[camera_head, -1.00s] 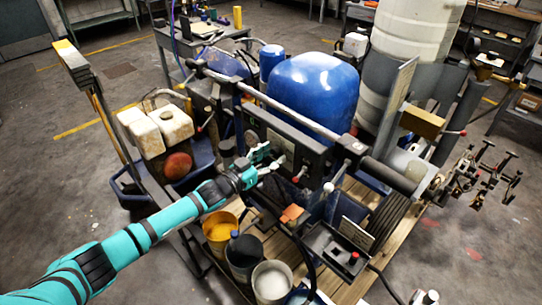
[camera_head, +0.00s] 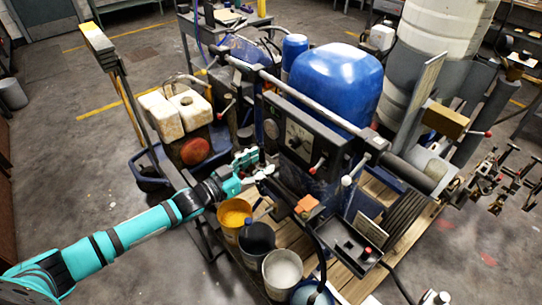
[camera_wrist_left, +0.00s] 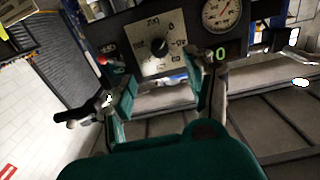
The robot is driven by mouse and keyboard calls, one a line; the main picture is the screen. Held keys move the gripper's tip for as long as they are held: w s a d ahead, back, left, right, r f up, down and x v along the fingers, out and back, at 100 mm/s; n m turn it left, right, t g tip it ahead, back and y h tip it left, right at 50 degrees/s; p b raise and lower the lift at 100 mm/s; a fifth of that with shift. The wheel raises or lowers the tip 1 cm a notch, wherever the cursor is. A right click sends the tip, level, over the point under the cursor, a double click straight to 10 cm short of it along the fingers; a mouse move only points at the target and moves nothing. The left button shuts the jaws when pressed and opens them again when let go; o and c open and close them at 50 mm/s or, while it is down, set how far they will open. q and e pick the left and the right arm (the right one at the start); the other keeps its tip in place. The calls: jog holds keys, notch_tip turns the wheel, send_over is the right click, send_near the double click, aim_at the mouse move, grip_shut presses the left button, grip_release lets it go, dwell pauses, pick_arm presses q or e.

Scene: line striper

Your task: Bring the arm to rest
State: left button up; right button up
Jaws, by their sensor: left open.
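My left arm reaches in from the left in the head view. Its teal gripper (camera_head: 258,170) is open and empty, in front of the striper's dark control panel (camera_head: 292,128) and apart from it. In the left wrist view the two fingers of the gripper (camera_wrist_left: 165,90) stand wide apart with nothing between them. Beyond them is a plate with a black knob (camera_wrist_left: 159,46), beside a round gauge (camera_wrist_left: 221,14). A red-tipped lever (camera_head: 317,166) sticks out of the panel to the right of the gripper.
Below the gripper stand a yellow paint bucket (camera_head: 234,217), a dark bucket (camera_head: 257,246) and a white paint bucket (camera_head: 283,272). A blue tank (camera_head: 337,85) rises behind the panel. White jugs (camera_head: 190,112) stand to the left. The floor (camera_head: 70,180) at left is open.

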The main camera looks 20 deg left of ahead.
pick_arm(q)
jog(key=shift+s+a, duration=0.2)
jog(key=shift+s, duration=0.15)
jog(key=s+a+f+n+g+y+b, duration=0.1)
jog(key=s+a+f+g+y, duration=0.2)
jog(key=f, duration=0.9)
jog(key=s+a+f+n+y+b, duration=0.15)
jog(key=s+f, duration=0.35)
jog(key=f, duration=0.7)
jog(key=s+a+f+n+g+y+b, duration=0.1)
jog(key=s+a+f+g+y, duration=0.2)
jog(key=f, duration=0.9)
jog(key=s+f+g+y+b, duration=0.2)
jog(key=s+f+g, duration=0.2)
jog(key=s+f, duration=1.4)
jog(key=s+d+f+g, duration=0.2)
jog(key=s, duration=0.8)
jog(key=s+d+f+g, duration=0.2)
jog(key=s, duration=0.9)
jog(key=shift+d+b, duration=0.35)
jog(key=shift+d, duration=0.05)
